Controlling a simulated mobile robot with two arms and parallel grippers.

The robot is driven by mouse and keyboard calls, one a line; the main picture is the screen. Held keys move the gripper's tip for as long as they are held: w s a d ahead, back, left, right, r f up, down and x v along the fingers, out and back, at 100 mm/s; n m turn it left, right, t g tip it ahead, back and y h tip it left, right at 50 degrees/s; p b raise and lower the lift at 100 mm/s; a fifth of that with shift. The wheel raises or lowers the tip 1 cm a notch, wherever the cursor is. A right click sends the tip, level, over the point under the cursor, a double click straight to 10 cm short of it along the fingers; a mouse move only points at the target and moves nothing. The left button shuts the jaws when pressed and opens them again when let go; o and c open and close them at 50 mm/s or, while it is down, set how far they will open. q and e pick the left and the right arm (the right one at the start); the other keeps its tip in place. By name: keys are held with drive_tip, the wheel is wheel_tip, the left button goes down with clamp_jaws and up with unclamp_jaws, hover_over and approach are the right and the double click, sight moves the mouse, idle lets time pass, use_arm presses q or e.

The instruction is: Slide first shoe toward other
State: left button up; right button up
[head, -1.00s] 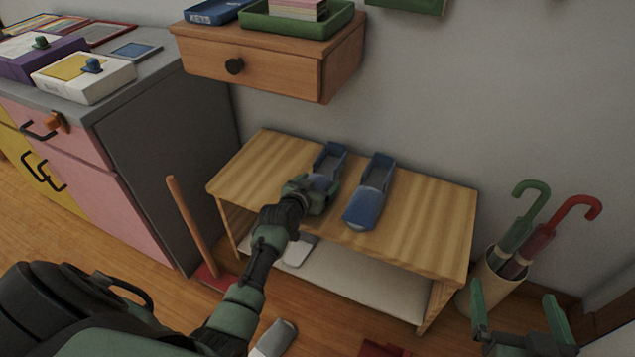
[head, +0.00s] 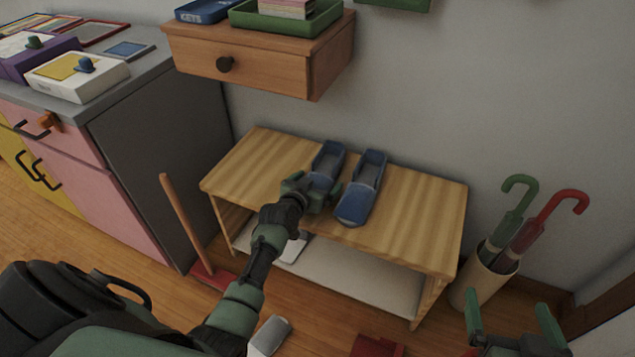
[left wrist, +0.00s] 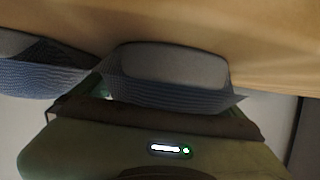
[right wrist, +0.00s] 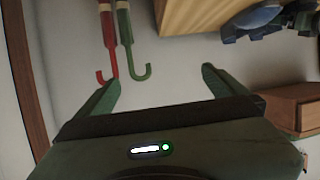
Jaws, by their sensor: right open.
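Two blue shoes with grey insides lie side by side on the wooden bench top. The left shoe (head: 329,158) is the first shoe; the other shoe (head: 362,187) lies just right of it, with a narrow gap. My left gripper (head: 312,193) is at the first shoe's near end, its fingers on either side, shut on it. In the left wrist view the first shoe (left wrist: 170,90) fills the space before the palm, mostly hiding the fingers; the other shoe (left wrist: 42,78) is at the left. My right gripper (head: 515,325) is open and empty, away from the bench.
The bench (head: 420,215) has clear top at its right and left ends. A drawer shelf (head: 260,65) hangs above it. An umbrella stand (head: 483,280) stands right of the bench. A grey cabinet (head: 165,150) and a red-based wooden-handled tool (head: 185,225) stand at the left.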

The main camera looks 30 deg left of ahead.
use_arm(q)
drive_tip(key=shift+s, duration=0.15)
drive_tip(key=p+v, duration=0.1)
drive_tip(key=v, duration=0.2)
drive_tip(key=shift+s+r+p, duration=0.1)
drive_tip(key=shift+r+p, duration=0.05)
drive_tip(key=shift+p, duration=0.2)
drive_tip(key=p+v, duration=0.1)
drive_tip(key=v, duration=0.2)
drive_tip(key=shift+s+r, duration=0.1)
drive_tip(key=shift+s, duration=0.5)
use_arm(e)
drive_tip(key=s+d+f+g+h, duration=0.2)
drive_tip(key=s+d+f+g, duration=0.2)
drive_tip(key=s+f+g, duration=0.4)
drive_tip(key=s+f, duration=0.1)
drive_tip(key=s, duration=0.2)
drive_tip(key=shift+s+d+f+m, duration=0.25)
drive_tip(key=shift+s+m, duration=0.05)
drive_tip(key=shift+s, duration=0.1)
use_arm(q)
drive_tip(key=shift+r+p, duration=0.15)
drive_tip(key=shift+p, duration=0.15)
use_arm(e)
drive_tip(key=shift+f, duration=0.1)
